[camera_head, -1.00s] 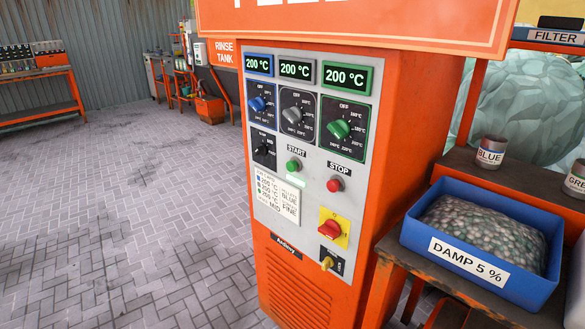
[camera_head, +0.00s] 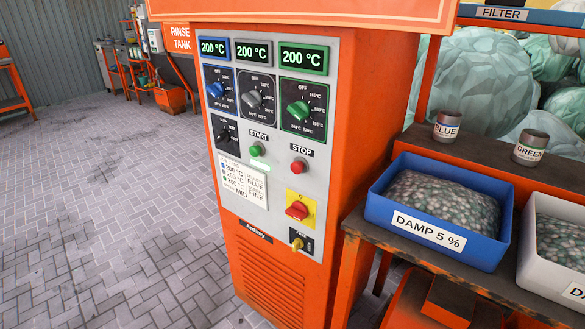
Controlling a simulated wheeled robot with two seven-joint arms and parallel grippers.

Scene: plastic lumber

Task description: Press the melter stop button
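The melter (camera_head: 378,110) is an orange cabinet with a light grey control panel in the middle of the head view. The red round stop button (camera_head: 299,165) sits on the panel below the label STOP. The green start button (camera_head: 257,149) is to its left, with a lit green strip below it. Below the stop button is a red rotary switch (camera_head: 297,210) on a yellow plate. Three displays each read 200 °C above blue, grey and green knobs. Neither of my grippers shows in the view, and nothing covers the stop button.
On the right, a shelf holds a blue bin (camera_head: 378,209) labelled DAMP 5 %, a white bin (camera_head: 529,262) and two jars, BLUE (camera_head: 447,126) and GREEN (camera_head: 530,149). A RINSE TANK sign (camera_head: 181,37) hangs behind left. The paved floor (camera_head: 110,200) on the left is clear.

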